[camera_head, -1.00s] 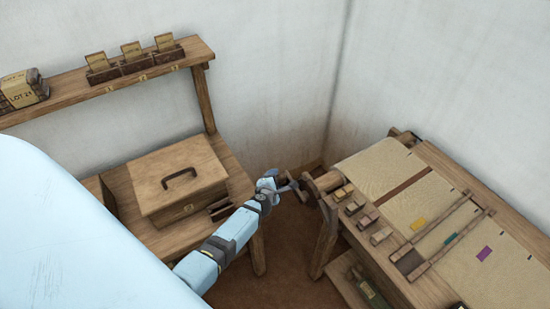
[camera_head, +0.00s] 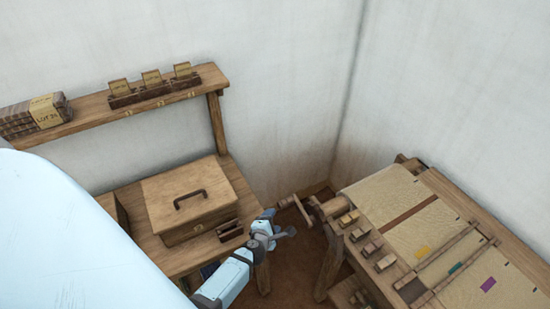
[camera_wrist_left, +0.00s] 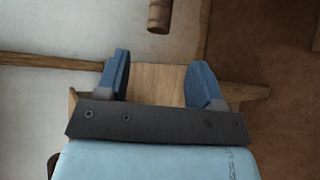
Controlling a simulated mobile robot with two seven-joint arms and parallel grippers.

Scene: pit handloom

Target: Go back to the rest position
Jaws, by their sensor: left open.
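My left gripper (camera_head: 280,226) is open and empty. It hangs over the gap between the side table and the loom, just below and left of the wooden crank handle (camera_head: 300,209) at the loom's near left corner, apart from it. In the left wrist view, its two blue fingers (camera_wrist_left: 160,76) are spread with nothing between them. A round wooden piece (camera_wrist_left: 160,16) is beyond the fingertips there, possibly the crank's grip. My right gripper is not in view.
The loom (camera_head: 405,215) with cloth stands right, with several small blocks on its edge. A lidded wooden box (camera_head: 188,196) sits on the side table (camera_head: 150,243) at left. A wall shelf (camera_head: 85,112) holds a card rack (camera_head: 150,94) and a labelled bundle (camera_head: 38,115).

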